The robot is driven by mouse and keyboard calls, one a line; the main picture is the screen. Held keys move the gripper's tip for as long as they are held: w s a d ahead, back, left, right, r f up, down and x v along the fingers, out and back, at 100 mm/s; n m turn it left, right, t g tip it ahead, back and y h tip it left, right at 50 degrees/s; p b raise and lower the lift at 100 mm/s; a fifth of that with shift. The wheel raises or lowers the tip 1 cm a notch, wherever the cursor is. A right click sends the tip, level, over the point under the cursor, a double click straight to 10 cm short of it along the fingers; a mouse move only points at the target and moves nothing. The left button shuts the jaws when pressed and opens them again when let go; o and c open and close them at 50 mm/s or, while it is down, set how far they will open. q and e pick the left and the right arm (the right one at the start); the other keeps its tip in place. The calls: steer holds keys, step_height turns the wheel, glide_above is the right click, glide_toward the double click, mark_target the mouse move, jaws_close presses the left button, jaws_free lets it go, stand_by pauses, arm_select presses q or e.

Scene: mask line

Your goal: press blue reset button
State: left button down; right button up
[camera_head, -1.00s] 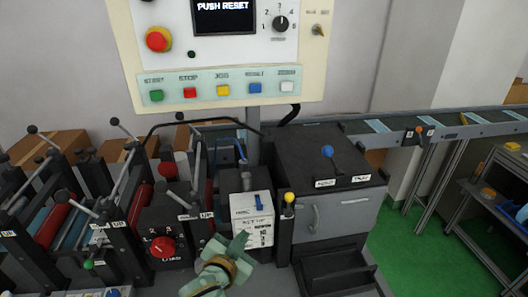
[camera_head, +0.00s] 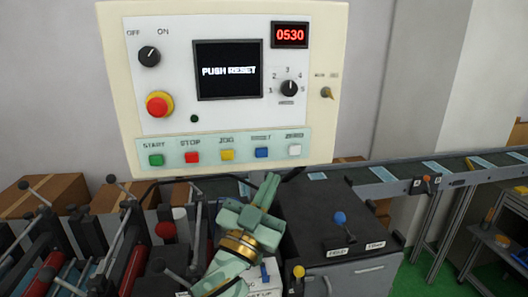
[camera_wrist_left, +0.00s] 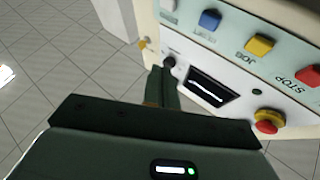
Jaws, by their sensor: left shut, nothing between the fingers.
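The blue reset button (camera_head: 261,153) sits in the lower button row of the control panel (camera_head: 320,120), between the yellow JOG and the white ZERO buttons. It also shows in the left wrist view (camera_wrist_left: 210,19), near the top. My left gripper (camera_head: 268,188) is shut and empty, its tips a little below the blue button in the head view and apart from it in the picture. In the left wrist view its shut fingers (camera_wrist_left: 164,88) reach toward the panel, whose lettering appears upside down. My right gripper is not in view.
A red emergency knob (camera_head: 159,104) stands out at left. Below are a black cabinet (camera_head: 310,215) with a blue-knobbed lever (camera_head: 339,218) and several machine levers at left.

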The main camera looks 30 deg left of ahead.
arm_select(q)
steer(key=shift+w, duration=0.1)
glide_toward(267, 149)
step_height(267, 149, up, 3)
steer(key=w+d, duration=0.2)
steer(key=w, duration=0.1)
steer(key=shift+w+a, duration=0.5)
steer(key=shift+w, duration=0.1)
stand_by(1.6)
steer(key=shift+w+a, duration=0.25)
steer(key=shift+w, duration=0.05)
steer(key=shift+w+a, duration=0.3)
steer(key=shift+w, duration=0.1)
stand_by(0.8)
steer(key=shift+s, duration=0.1)
steer(key=shift+s+d+p, duration=0.35)
steer(key=shift+s+d, duration=0.2)
steer(key=shift+s, duration=0.1)
